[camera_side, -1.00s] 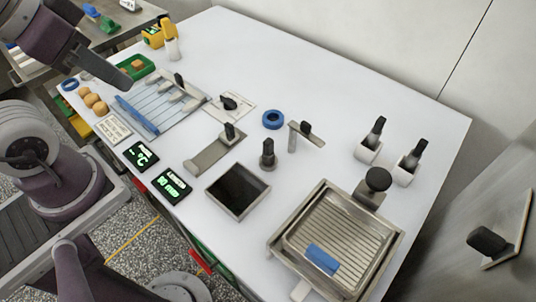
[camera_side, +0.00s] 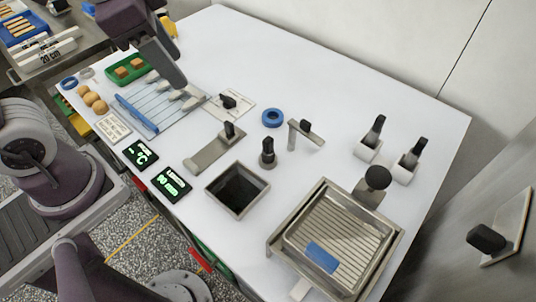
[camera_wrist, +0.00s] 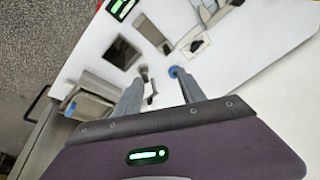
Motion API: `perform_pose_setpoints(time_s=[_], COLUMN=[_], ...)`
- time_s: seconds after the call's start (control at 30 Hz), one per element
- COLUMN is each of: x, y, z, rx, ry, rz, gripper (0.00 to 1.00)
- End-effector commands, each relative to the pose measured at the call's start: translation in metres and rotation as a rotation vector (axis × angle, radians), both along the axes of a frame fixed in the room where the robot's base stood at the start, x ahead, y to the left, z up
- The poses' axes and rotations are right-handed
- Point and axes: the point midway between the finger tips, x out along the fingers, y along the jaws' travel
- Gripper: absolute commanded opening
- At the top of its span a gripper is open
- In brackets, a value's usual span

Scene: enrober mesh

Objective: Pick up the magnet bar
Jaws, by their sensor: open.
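I cannot tell for sure which piece is the magnet bar. One candidate is the flat metal bar with a black end (camera_side: 312,134) on a short post, right of the blue ring (camera_side: 272,118). Another is the black-handled piece (camera_side: 229,101) on a white card left of the ring. My gripper (camera_side: 180,82) hangs above the slotted rack (camera_side: 150,112) in the side view, short of both pieces. In the wrist view my gripper (camera_wrist: 162,88) has its two fingers apart with nothing held between them. The blue ring (camera_wrist: 173,72) shows between the fingers there.
A black-knobbed post (camera_side: 267,152), a square open pit (camera_side: 237,190) and a grated tray (camera_side: 385,250) with a blue block (camera_side: 321,257) stand nearer. Two white holders with black-handled tools (camera_side: 368,150) stand right. The white table (camera_side: 330,75) is clear behind.

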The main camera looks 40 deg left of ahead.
Motion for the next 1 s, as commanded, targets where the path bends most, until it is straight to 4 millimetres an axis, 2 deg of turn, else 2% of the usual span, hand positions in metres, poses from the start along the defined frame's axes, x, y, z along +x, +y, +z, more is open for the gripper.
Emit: perform_pose_setpoints(time_s=[0.03, 0.13, 0.2, 0.3, 0.4, 0.47, 0.67, 0.8, 0.9, 1.0], x=[0.023, 0.065, 0.084, 0.100, 0.105, 0.105, 0.103, 0.099, 0.100, 0.101], y=[-0.014, -0.046, -0.068, -0.092, -0.104, -0.107, -0.106, -0.105, -0.105, -0.105], z=[-0.015, -0.053, -0.085, -0.125, -0.148, -0.155, -0.183, -0.211, -0.223, -0.225], rx=[0.042, 0.115, 0.151, 0.179, 0.190, 0.193, 0.194, 0.193, 0.194, 0.194], ry=[0.058, 0.147, 0.197, 0.248, 0.272, 0.279, 0.283, 0.285, 0.281, 0.279], rz=[-0.148, -0.467, -0.668, -0.879, -0.992, -1.021, -1.028, -1.027, -1.026, -1.025], gripper=[0.47, 0.47, 0.47, 0.47, 0.47, 0.47, 0.47, 0.47, 0.47, 0.47])
